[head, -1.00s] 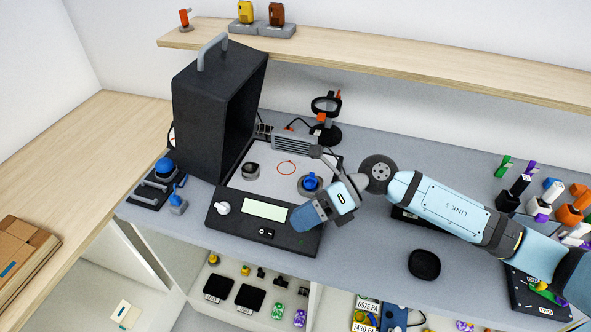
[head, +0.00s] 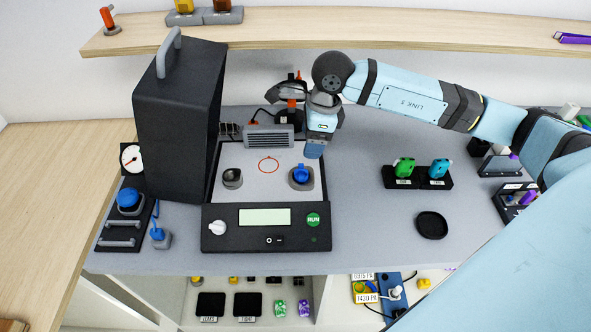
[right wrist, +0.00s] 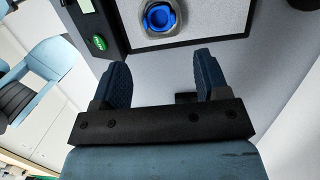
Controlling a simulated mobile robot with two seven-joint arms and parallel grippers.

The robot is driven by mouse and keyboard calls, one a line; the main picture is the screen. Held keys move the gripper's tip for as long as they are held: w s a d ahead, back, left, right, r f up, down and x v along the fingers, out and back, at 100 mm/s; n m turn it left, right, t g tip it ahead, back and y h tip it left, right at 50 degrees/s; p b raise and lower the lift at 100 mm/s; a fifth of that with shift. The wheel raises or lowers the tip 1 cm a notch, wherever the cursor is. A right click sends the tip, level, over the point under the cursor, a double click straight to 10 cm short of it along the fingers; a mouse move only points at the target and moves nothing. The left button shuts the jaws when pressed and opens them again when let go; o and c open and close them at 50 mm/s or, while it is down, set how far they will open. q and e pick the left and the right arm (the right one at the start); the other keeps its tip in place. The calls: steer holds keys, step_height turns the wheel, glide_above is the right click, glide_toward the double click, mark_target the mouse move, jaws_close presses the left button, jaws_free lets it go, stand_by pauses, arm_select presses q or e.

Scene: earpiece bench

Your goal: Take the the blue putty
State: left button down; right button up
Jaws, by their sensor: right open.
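The blue putty appears to be the blue piece (head: 301,174) in a round grey holder on the right of the machine's light plate. In the right wrist view it shows as a blue ring-like mass (right wrist: 160,18) inside the grey holder, ahead of the fingertips. My right gripper (head: 314,153) hangs just behind and right of the holder in the head view, pointing down. The right wrist view shows its two fingers (right wrist: 162,62) apart with nothing between them. My left gripper is not in view.
The machine has a front panel (head: 266,242) with a green RUN button (head: 313,220). A tall black box (head: 180,120) stands at left. A second holder (head: 233,178) is on the plate. A stand with green and cyan items (head: 417,180) and a black dish (head: 432,225) lie right.

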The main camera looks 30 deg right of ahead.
mark_target(303, 167)
steer(key=f+b, duration=0.1)
steer(key=f, duration=0.2)
steer(key=a+f+b, duration=0.1)
steer(key=f+b, duration=0.2)
steer(key=f, duration=0.2)
steer(key=shift+w+a+f, duration=0.15)
steer(key=shift+w+f, duration=0.2)
steer(key=shift+w+a+f+b, duration=0.1)
steer(key=shift+w+f+b, duration=0.05)
steer(key=shift+f+b, duration=0.4)
steer(key=shift+r, duration=0.1)
steer(key=c, duration=0.8)
step_height(303, 167, up, 10)
steer(key=p, duration=0.4)
